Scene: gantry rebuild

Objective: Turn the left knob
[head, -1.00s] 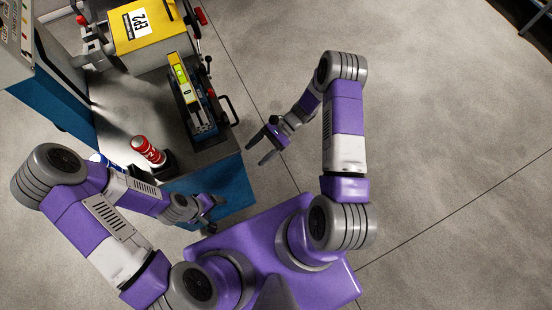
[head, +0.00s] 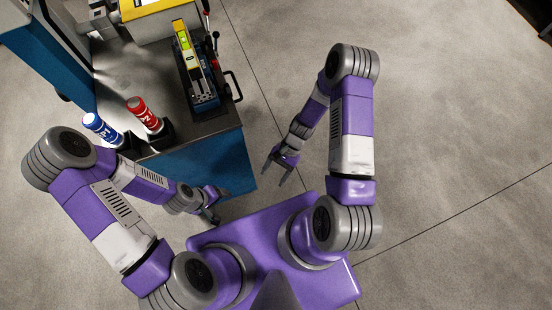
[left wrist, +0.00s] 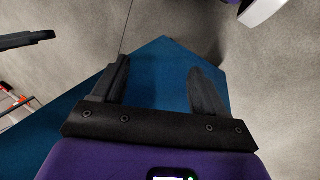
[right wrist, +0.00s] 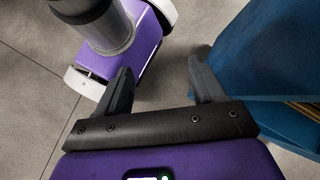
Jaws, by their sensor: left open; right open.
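No knob can be made out for certain in any view. My left gripper (head: 217,206) is open and empty beside the near end of the blue workbench (head: 200,172). In the left wrist view its fingers (left wrist: 160,85) are apart with the bench's blue side behind them. My right gripper (head: 277,173) is open and empty over the floor, to the right of the bench. In the right wrist view its fingers (right wrist: 160,85) are apart, with the blue bench side at the right.
A blue cylinder (head: 99,127) and a red cylinder (head: 142,112) stand in holders at the bench's near left. A blue device with a yellow-green top (head: 196,70) and a yellow box (head: 150,6) are further back. The floor (head: 450,130) to the right is clear.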

